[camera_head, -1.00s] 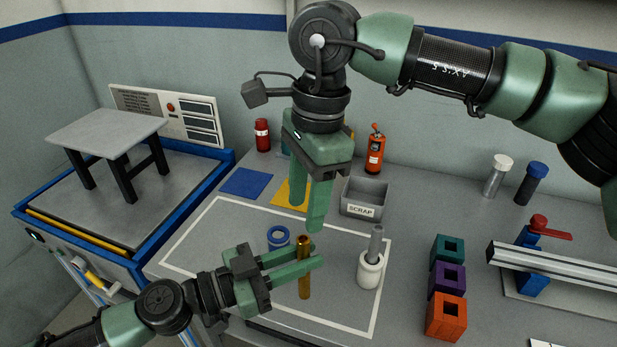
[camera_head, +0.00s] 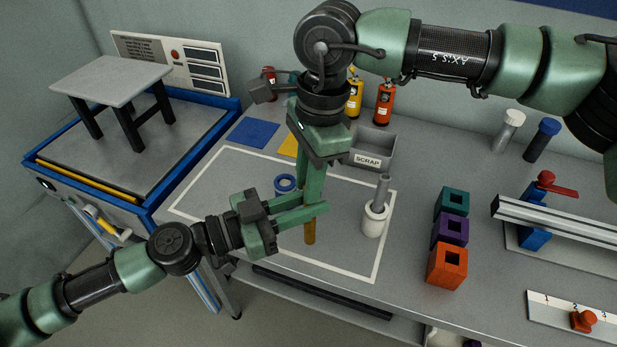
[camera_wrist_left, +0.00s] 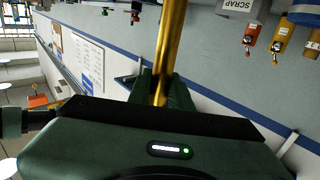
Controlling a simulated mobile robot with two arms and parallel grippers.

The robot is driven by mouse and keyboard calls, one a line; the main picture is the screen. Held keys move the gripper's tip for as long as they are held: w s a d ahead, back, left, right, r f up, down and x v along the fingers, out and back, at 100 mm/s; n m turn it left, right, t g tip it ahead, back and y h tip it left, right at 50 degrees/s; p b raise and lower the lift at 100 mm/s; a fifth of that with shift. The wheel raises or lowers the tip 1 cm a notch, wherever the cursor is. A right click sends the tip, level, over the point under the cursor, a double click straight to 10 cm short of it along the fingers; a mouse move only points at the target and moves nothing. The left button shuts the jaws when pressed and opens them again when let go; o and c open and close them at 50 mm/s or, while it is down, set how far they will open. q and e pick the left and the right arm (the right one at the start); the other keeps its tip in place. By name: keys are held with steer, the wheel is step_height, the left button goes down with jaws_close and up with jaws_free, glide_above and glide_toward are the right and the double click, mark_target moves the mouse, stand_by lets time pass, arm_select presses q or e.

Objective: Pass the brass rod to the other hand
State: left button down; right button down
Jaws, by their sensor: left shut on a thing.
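The brass rod (camera_head: 310,232) stands upright in my left gripper (camera_head: 311,212), which is shut on it; its lower end shows below the fingers, above the table. In the left wrist view the rod (camera_wrist_left: 170,45) runs up from between the fingers. My right gripper (camera_head: 313,197) points down from above, its fingertips at the rod's top, just over the left fingers. They hide the rod's upper end in the head view. I cannot tell whether the right fingers are closed on the rod.
A white cup with a grey pin (camera_head: 374,221) stands right of the rod, and a blue ring (camera_head: 286,184) is just behind my left gripper. Teal, purple and orange blocks (camera_head: 446,264) stand farther right. A grey scrap bin (camera_head: 374,147) and extinguishers (camera_head: 385,100) are behind.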

arm_select(q)
steer(key=c, duration=1.2)
jaws_free()
